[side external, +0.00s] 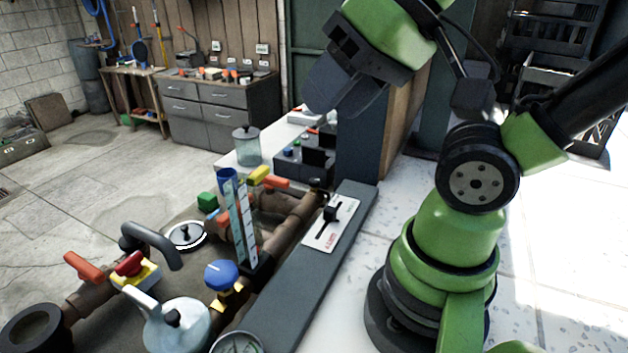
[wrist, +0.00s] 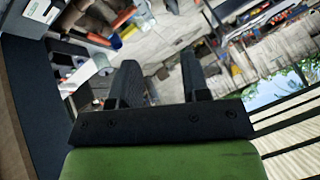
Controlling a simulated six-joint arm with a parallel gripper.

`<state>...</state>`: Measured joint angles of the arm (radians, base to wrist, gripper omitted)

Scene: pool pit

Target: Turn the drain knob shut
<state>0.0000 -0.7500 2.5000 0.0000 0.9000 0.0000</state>
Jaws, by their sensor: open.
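A round blue knob (side external: 222,275) sits on a brass fitting (side external: 232,297) among the brown pipes in the side external view. It looks like the drain knob, but I cannot read a label on it. My gripper (side external: 340,100) hangs high above the pipework, to the upper right of the knob and well apart from it. In the wrist view my gripper (wrist: 160,78) shows two dark fingers spread apart with nothing between them. I cannot pick out the blue knob surely in the wrist view.
A dark beam (side external: 300,275) with a slider plate (side external: 331,224) runs on the right.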

